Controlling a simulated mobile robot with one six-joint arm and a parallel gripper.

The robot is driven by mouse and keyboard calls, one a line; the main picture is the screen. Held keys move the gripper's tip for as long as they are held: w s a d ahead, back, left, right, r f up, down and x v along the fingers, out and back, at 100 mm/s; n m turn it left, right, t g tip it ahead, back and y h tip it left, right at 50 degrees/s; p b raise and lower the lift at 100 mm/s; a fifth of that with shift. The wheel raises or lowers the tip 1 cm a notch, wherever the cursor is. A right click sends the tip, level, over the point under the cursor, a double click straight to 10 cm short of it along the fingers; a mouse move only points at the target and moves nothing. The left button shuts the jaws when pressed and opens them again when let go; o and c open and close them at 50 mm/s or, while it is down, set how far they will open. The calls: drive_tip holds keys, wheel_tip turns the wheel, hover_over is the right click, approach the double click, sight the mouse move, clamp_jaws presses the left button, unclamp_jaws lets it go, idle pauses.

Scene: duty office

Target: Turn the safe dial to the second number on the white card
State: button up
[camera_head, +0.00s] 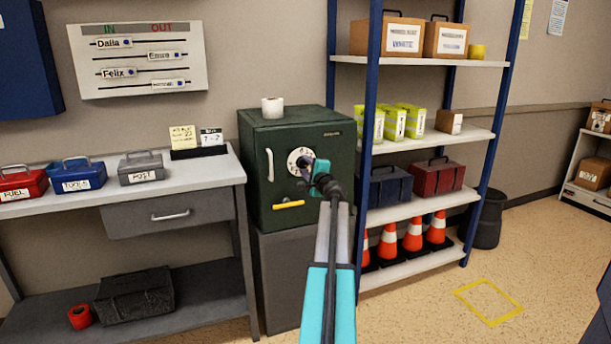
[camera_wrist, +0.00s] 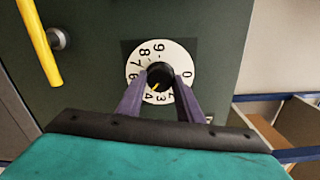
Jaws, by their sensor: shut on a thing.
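The dark green safe (camera_head: 265,165) stands on a grey cabinet, its door closed. Its dial has a white number plate (camera_wrist: 172,50) and a black knob (camera_wrist: 160,74). My gripper (camera_wrist: 160,84) is shut on the knob, one finger on each side; it also shows at the dial in the head view (camera_head: 312,172). The knob's yellow mark points down-left, near the 4; the left finger hides part of the plate there. The white card (camera_head: 211,138) with a dark top stands on the desk holder; its small writing looks like "7 - 2", but I cannot be sure.
A yellow-cream card (camera_head: 183,138) stands beside the white card. The safe has a pale handle (camera_head: 269,165) and a yellow lever (camera_head: 288,204). A blue-posted shelf (camera_head: 425,137) stands close on the right, the grey desk (camera_head: 120,190) on the left.

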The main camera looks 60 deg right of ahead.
drive_tip(key=n+b, duration=0.1)
drive_tip(key=b, duration=0.1)
drive_tip(key=n+b, duration=0.3)
drive_tip(key=b, duration=0.1)
drive_tip(key=shift+w+a+f, duration=0.1)
drive_tip(key=shift+w+f, duration=0.05)
drive_tip(key=shift+f, duration=0.1)
drive_tip(key=n+b, duration=0.4)
drive_tip(key=b, duration=0.2)
drive_tip(key=n+b, duration=0.4)
drive_tip(key=b, duration=0.1)
drive_tip(key=shift+n, duration=0.3)
drive_tip(key=shift+r+n+b, duration=0.15)
drive_tip(key=shift+n+b, duration=0.85)
drive_tip(key=shift+n, duration=0.1)
drive_tip(key=o, duration=1.1)
drive_tip(key=shift+r, duration=0.1)
drive_tip(key=shift+c, duration=0.2)
